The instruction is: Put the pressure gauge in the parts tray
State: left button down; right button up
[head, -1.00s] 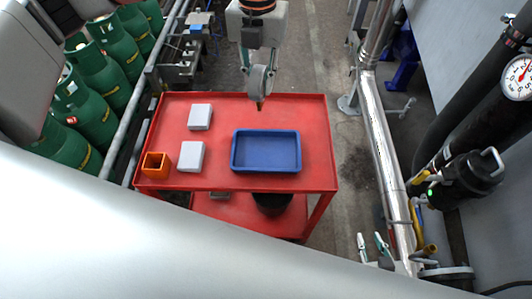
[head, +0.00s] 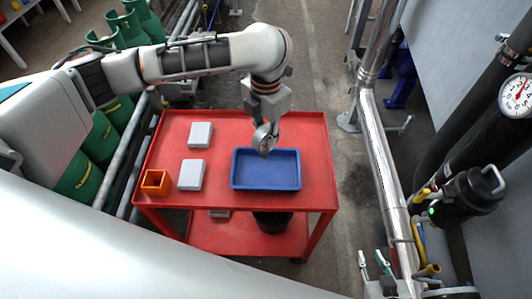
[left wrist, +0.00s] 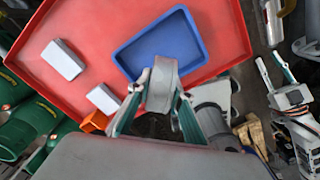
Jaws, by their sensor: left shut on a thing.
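My left gripper (head: 266,127) is shut on the pressure gauge (head: 264,141), a grey round body with a brass-coloured stem pointing down. In the head view the gauge overlaps the back rim of the blue parts tray (head: 234,170); it hangs above the cart, its exact height unclear. In the left wrist view the gauge (left wrist: 161,86) sits between the fingertips, seen edge-on, in front of the tray (left wrist: 122,58). The tray looks empty. My right gripper (head: 371,258) is open and empty at the bottom, right of the cart; it also shows in the left wrist view (left wrist: 275,72).
The tray stands on a red cart (head: 316,150). Two pale boxes (head: 200,134) (head: 191,175) and an orange open box (head: 156,182) stand left of it. Metal pipes (head: 382,170) run along the right. Another gauge (head: 517,95) is mounted on dark piping at right.

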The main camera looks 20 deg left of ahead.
aim_at(266, 129)
pick_arm(q)
jog(key=shift+f, duration=3.75)
jog(key=shift+f, duration=0.15)
jog(key=c, duration=1.8)
grip_release()
notch_tip(266, 129, up, 12)
jog(key=shift+r, duration=0.15)
